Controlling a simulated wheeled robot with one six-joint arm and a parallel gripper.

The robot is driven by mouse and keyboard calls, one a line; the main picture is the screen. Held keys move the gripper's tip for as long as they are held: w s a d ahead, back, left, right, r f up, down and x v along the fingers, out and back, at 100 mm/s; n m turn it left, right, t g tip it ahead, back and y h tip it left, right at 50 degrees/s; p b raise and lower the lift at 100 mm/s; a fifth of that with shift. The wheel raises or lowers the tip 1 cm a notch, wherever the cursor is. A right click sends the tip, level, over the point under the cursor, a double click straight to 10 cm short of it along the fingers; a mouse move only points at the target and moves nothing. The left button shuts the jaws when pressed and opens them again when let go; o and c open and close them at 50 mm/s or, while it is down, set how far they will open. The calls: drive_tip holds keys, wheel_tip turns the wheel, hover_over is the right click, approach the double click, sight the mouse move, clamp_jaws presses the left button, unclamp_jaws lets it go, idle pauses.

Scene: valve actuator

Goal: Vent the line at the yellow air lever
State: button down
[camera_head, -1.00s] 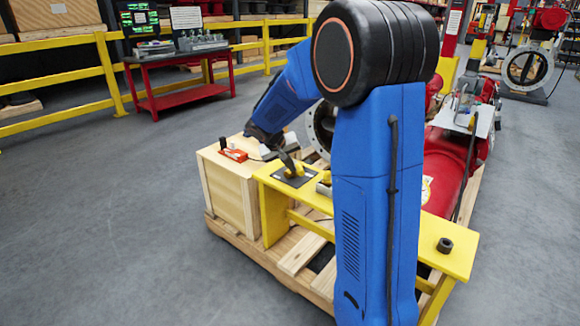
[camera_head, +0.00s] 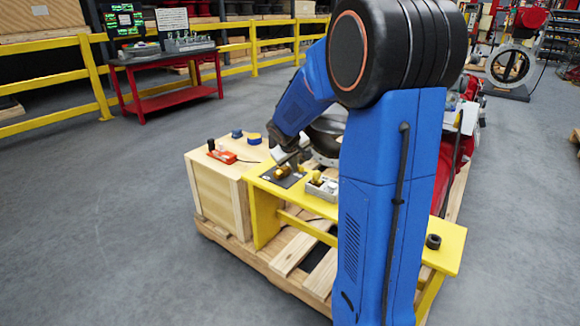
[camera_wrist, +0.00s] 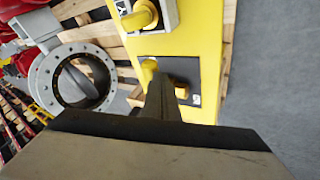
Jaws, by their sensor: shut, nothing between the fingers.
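A dark plate (camera_head: 278,179) with a yellow fitting (camera_head: 283,170) lies on the yellow bench (camera_head: 262,212). In the wrist view the dark plate (camera_wrist: 186,68) carries yellow parts (camera_wrist: 149,70) on both sides of my fingers. Whether these are one lever is hidden. My gripper (camera_wrist: 163,82) is shut and empty, over the plate; I cannot tell whether it touches the yellow parts. In the head view my gripper is small and partly hidden near the plate. Beside it, a grey box (camera_head: 330,198) carries yellow knobs, one seen in the wrist view (camera_wrist: 142,16).
A wooden crate (camera_head: 212,196) at left bears a red device (camera_head: 222,157) and blue and yellow caps. A flanged valve ring (camera_wrist: 72,82) stands beside the bench. A black ring (camera_head: 433,241) sits on the bench's right end. Open floor lies left.

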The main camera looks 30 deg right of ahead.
drive_tip(key=shift+d, duration=0.35)
idle(0.5)
